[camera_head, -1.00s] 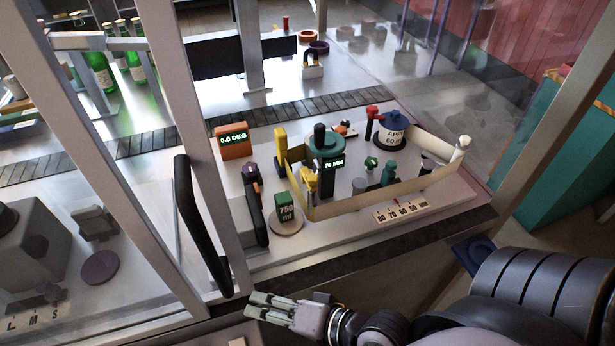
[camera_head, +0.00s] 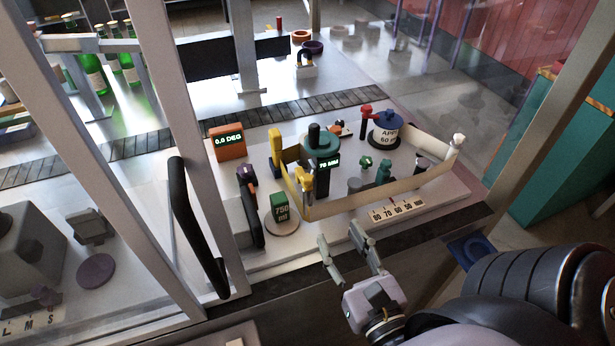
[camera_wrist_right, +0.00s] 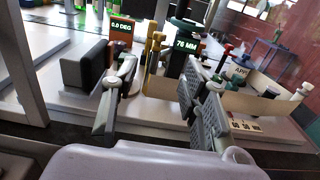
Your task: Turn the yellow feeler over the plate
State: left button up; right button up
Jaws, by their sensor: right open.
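A yellow feeler (camera_head: 307,182) stands on the machine deck, beside the dark post with the "76 MM" display (camera_head: 325,162). A round pale plate (camera_head: 283,231) lies to its lower left, with a green "750 ml" block (camera_head: 281,207) on it. My right gripper (camera_head: 340,234) is open and empty at the deck's front edge, below and right of the feeler and apart from it. In the right wrist view, its spread fingers (camera_wrist_right: 158,72) point towards the display, and a yellow part (camera_wrist_right: 154,46) shows between them. I cannot tell whether that is the feeler. My left gripper is out of view.
A taller yellow post (camera_head: 275,150) stands at the back left, near the orange "0.0 DEG" display (camera_head: 228,141). A tan curved band (camera_head: 400,193) surrounds small knobs. A black handle (camera_head: 190,225) on the grey door frame stands left.

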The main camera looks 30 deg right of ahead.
aim_at(310, 182)
jog(key=b+x, duration=0.3)
jog(key=x, duration=0.7)
jog(key=shift+w+a, duration=0.1)
jog(key=shift+w, duration=0.25)
jog(key=x, duration=0.4)
jog(key=shift+w+r, duration=0.2)
jog(key=shift+w, duration=0.15)
jog(key=shift+w+d+f+p, duration=0.1)
jog(key=shift+w+d+p, duration=0.2)
jog(key=shift+w, duration=0.25)
jog(key=shift+c, duration=0.3)
grip_shut()
